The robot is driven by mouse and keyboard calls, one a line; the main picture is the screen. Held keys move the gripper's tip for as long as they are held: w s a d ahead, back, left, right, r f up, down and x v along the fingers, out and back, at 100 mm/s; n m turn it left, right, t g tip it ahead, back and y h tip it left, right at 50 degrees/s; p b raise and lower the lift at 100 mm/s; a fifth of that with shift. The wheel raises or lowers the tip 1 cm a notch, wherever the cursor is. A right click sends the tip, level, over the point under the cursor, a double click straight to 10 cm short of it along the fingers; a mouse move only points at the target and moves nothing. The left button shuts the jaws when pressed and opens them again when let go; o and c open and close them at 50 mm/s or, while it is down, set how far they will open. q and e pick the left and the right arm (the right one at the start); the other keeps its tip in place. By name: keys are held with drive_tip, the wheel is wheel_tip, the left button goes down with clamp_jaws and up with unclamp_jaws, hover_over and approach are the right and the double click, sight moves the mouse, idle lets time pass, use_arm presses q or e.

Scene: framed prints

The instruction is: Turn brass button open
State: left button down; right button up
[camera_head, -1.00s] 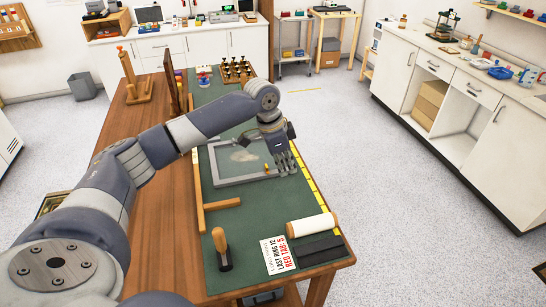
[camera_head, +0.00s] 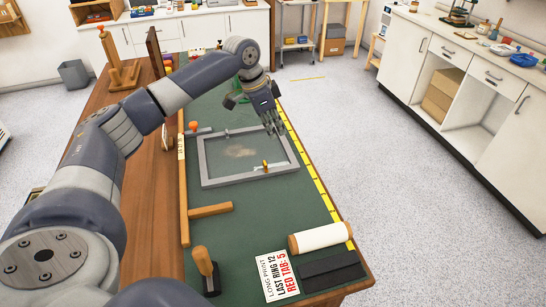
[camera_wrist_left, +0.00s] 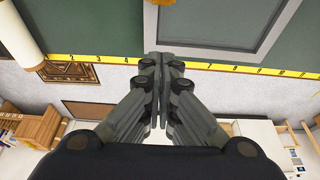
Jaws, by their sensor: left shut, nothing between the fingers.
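Another small fastener (camera_head: 227,134) shows on the far bar. My left gripper (camera_head: 274,130) is shut and empty, pointing down by the frame's far right corner, apart from the brass button. In the left wrist view the shut fingers (camera_wrist_left: 162,60) are beside the frame's grey edge (camera_wrist_left: 205,50). My right gripper is out of view.
A white roll (camera_head: 320,233), a dark block (camera_head: 330,269), a printed card (camera_head: 277,276) and a wooden-handled tool (camera_head: 205,268) occupy the near mat. A wooden fence (camera_head: 183,200) runs along the left. A yellow ruler strip (camera_head: 316,182) marks the right edge.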

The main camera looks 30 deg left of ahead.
sight(265, 166)
use_arm(q)
drive_tip(key=p+x, duration=0.1)
drive_tip(key=x, duration=0.9)
drive_tip(key=shift+r+p, duration=0.1)
drive_tip(key=shift+p, duration=0.25)
drive_tip(key=shift+s+a+f+p, duration=0.2)
drive_tip(key=shift+s+a+p, duration=0.5)
drive_tip(key=shift+s+a, duration=0.65)
drive_tip(key=shift+s, duration=0.15)
drive_tip(key=shift+w, duration=0.1)
